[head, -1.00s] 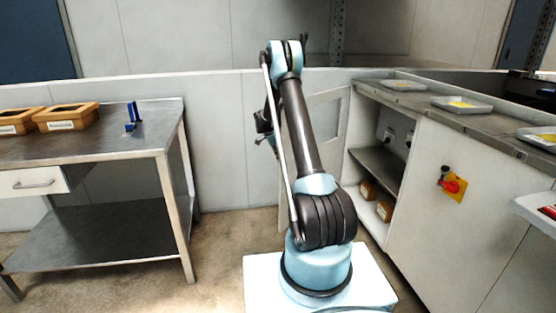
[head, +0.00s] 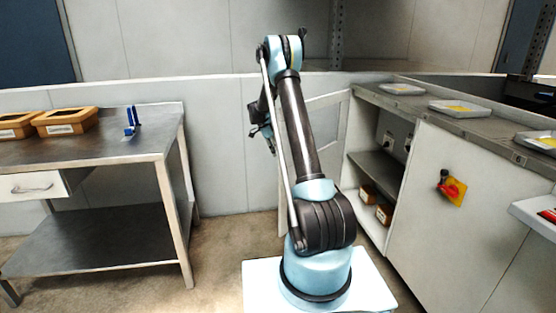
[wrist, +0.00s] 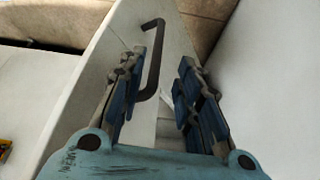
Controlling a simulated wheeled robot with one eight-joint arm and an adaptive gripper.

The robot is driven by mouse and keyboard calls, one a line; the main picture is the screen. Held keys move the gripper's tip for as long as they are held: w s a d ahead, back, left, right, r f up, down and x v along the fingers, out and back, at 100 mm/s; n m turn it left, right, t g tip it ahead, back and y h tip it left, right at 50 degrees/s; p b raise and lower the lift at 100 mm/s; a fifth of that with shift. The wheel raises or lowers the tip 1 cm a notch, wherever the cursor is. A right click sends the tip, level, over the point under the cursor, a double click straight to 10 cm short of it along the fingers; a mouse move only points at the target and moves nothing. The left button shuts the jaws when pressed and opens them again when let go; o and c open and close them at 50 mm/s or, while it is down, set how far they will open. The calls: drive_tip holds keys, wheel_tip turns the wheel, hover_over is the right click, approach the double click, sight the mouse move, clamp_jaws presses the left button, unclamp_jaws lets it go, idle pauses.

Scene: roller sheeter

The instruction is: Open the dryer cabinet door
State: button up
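The dryer cabinet door (head: 328,116) is a pale framed panel standing swung out from the left edge of the cabinet opening, partly hidden behind my arm. Shelves inside the cabinet show. In the wrist view, a dark bar handle (wrist: 154,58) is fixed to a pale panel (wrist: 118,40). My gripper (wrist: 160,92) is open, with blue-padded fingers apart. The handle appears in the gap, nearer the left finger; I cannot tell whether it touches. In the head view my gripper (head: 262,138) is small, left of my arm, its fingers unclear.
The cabinet shelf (head: 376,166) and small brown boxes (head: 384,214) are inside the opening. A red rotary switch (head: 452,189) is on the cabinet front, with trays (head: 460,107) on top. A steel table (head: 90,150) stands left. Floor (head: 222,245) between is clear.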

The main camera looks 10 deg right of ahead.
drive_tip(key=v, duration=0.4)
drive_tip(key=shift+a+r, duration=0.15)
drive_tip(key=shift+r, duration=0.2)
